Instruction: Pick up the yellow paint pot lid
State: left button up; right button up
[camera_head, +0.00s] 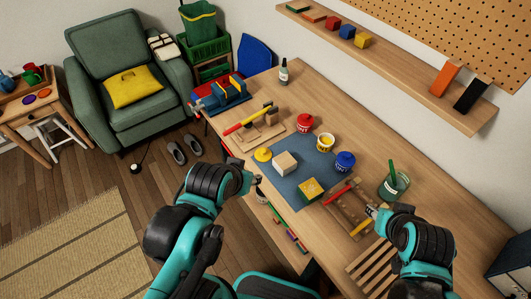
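The yellow paint pot lid (263,154) lies flat at the left edge of the blue-grey mat (268,186) on the workbench. The open yellow paint pot (325,142) stands to its right, at the far side of the mat. My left gripper (253,181) is at the bench's front edge, below the lid in the picture and apart from it. My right gripper (373,210) is over the bench beside a brown tool holder (346,213). Both grippers are too small in view to tell whether their fingers are open.
A pale wooden block (285,163) sits just right of the lid. A hammer and wood pieces (262,130) lie behind the lid.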

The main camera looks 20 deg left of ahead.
aim_at(263, 154)
jog(key=j+z, duration=0.7)
jog(key=k+j+z, duration=0.15)
jog(key=j+z, duration=0.25)
